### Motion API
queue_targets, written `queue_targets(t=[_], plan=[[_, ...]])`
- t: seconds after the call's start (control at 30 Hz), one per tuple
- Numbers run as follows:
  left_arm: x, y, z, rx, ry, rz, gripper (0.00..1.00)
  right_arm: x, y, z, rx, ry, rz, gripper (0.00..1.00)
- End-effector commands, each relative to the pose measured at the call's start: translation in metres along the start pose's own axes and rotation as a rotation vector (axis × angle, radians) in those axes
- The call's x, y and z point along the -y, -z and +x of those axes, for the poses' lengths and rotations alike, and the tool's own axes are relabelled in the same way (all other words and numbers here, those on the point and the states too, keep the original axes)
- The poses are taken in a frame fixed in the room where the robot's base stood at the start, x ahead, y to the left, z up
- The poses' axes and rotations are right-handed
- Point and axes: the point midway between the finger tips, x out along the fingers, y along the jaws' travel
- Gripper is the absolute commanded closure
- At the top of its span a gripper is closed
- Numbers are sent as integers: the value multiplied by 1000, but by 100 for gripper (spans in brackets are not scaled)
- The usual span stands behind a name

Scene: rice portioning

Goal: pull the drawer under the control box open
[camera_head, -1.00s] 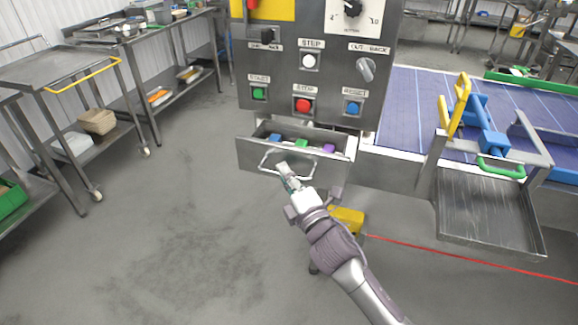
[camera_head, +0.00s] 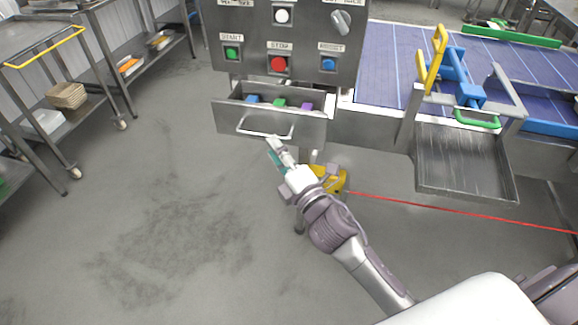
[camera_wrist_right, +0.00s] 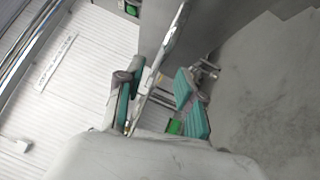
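The metal drawer (camera_head: 300,133) under the grey control box (camera_head: 255,60) stands pulled out, with blue, green and purple pieces inside. Its wire handle (camera_head: 240,129) is on the front face. My left gripper is not in view.
A yellow object (camera_head: 328,178) sits on the floor behind my right arm. A metal tray (camera_head: 465,185) and the blue conveyor (camera_head: 395,85) are at the right. Shelved tables (camera_head: 105,50) stand at the left. The floor at centre left is clear.

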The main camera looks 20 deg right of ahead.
Motion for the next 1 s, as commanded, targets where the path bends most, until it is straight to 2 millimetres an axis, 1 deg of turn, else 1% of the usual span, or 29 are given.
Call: queue_targets(t=[0.03, 0.1, 0.2, 0.33, 0.5, 0.93, 1.0], plan=[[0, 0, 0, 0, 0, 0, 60, 2, 1, -13, -1, 4, 2, 63], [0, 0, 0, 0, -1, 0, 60, 1, 0, -28, 0, 3, 1, 63], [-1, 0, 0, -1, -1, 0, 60, 1, 0, -45, 0, 2, 1, 63], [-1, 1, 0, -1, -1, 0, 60, 1, 0, -59, 0, 1, 1, 63], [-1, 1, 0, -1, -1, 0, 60, 0, 0, -66, 0, 0, 0, 63], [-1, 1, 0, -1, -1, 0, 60, 0, 0, -65, 0, 0, 0, 63], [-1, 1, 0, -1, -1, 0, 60, 5, 0, -65, 1, 10, 8, 63]])
